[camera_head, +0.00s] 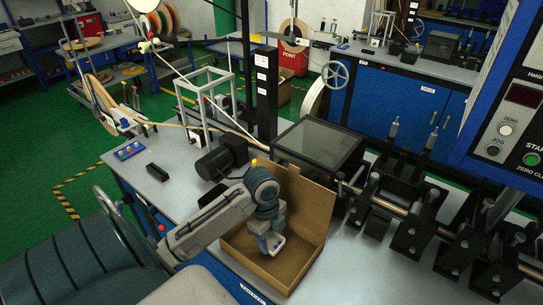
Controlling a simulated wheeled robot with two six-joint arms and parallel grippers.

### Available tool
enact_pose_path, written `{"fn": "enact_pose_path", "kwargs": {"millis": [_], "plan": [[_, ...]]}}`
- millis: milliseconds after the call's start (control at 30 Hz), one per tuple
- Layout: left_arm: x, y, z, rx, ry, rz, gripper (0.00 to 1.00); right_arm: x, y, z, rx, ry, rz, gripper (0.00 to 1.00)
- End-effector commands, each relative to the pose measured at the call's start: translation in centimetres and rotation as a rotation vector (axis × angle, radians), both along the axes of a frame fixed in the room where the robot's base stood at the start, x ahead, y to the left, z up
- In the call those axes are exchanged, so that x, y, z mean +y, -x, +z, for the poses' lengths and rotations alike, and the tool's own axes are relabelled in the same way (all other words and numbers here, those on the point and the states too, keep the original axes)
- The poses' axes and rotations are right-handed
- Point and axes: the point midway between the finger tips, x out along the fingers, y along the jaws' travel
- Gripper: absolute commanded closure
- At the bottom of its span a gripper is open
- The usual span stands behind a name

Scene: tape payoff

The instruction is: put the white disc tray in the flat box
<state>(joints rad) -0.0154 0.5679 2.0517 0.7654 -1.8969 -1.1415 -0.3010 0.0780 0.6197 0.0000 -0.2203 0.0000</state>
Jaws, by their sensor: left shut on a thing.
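The flat box (312,207) is an open brown cardboard box with low walls and a raised back flap, at the front middle of the grey bench. My left gripper (272,245) points down into the box opening from the left. It is shut on a small white piece, which looks like the white disc tray (277,243). The gripper hides most of the tray, and I cannot tell whether the tray touches the box floor. The visible box floor is otherwise bare. My right gripper is not in view.
A dark glass-topped unit (318,146) stands right behind the box. Black brackets on a rod (408,208) line the bench to the right. A black motor-like block (222,158) and a small black block (157,172) are at left. The bench's left front is clear.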

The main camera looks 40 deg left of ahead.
Motion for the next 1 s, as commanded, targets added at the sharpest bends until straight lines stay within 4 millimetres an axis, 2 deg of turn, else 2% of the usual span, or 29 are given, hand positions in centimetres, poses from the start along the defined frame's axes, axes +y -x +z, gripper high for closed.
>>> {"fn": "enact_pose_path", "kwargs": {"millis": [133, 467, 500, 567, 867, 1000], "plan": [[0.0, 0.1, -1.7, 0.002, 0.000, 0.002, 0.68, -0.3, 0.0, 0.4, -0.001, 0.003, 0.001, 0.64], [0.0, 0.0, -2.1, 0.001, -0.001, 0.001, 0.68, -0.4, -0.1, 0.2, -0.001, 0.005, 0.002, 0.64], [0.0, 0.0, -2.0, 0.000, -0.001, 0.001, 0.39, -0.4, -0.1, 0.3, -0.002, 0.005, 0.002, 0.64], [0.0, 0.0, -2.0, 0.001, -0.001, 0.001, 0.27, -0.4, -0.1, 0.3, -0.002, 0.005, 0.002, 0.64], [0.0, 0.0, -1.8, 0.000, -0.001, 0.000, 0.25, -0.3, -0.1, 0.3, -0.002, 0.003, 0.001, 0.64], [0.2, -0.1, -0.8, -0.004, -0.002, -0.001, 0.25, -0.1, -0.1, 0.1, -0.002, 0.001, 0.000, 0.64]]}}
